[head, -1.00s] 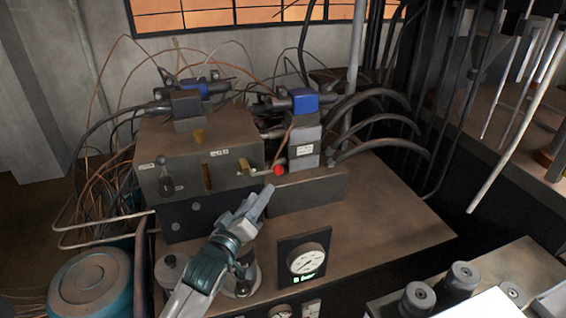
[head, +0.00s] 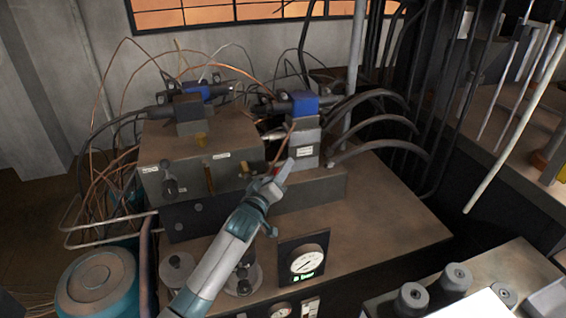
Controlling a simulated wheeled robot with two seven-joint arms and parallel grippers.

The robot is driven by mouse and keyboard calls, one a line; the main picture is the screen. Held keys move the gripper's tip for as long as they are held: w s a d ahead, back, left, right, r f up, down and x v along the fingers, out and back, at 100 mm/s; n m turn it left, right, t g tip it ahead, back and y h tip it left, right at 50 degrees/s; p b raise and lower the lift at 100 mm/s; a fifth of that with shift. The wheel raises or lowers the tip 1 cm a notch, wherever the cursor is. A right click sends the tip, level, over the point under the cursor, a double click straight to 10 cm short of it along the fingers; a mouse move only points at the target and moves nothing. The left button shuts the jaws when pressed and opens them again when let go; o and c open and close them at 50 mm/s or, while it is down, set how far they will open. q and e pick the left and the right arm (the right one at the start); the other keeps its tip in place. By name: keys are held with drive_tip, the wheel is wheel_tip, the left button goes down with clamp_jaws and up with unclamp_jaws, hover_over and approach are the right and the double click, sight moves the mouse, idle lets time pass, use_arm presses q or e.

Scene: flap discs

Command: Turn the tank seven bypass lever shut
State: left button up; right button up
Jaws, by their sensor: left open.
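A grey valve box (head: 235,140) stands on the brown bench. A lever with a red end (head: 276,171) sticks out at its right front. The box front also has a small black handle (head: 170,186) and a brass-coloured upright piece (head: 209,178). The small labels are too small to read, so I cannot tell which is the tank seven bypass lever. My left gripper (head: 284,172) is open, with its fingertips at the red end, hiding most of it. I cannot tell whether they touch. My right gripper is not in view.
A dial gauge (head: 303,262) with a green readout stands in front of the valve block. Blue-topped valves (head: 304,103) and black hoses (head: 375,122) crowd the back. Grey stacked discs (head: 178,268) sit by my left arm. The bench's right part (head: 385,215) is clear.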

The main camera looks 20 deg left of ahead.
use_arm(q)
drive_tip(key=shift+w+d, duration=0.15)
drive_tip(key=shift+w, duration=1.25)
clamp_jaws()
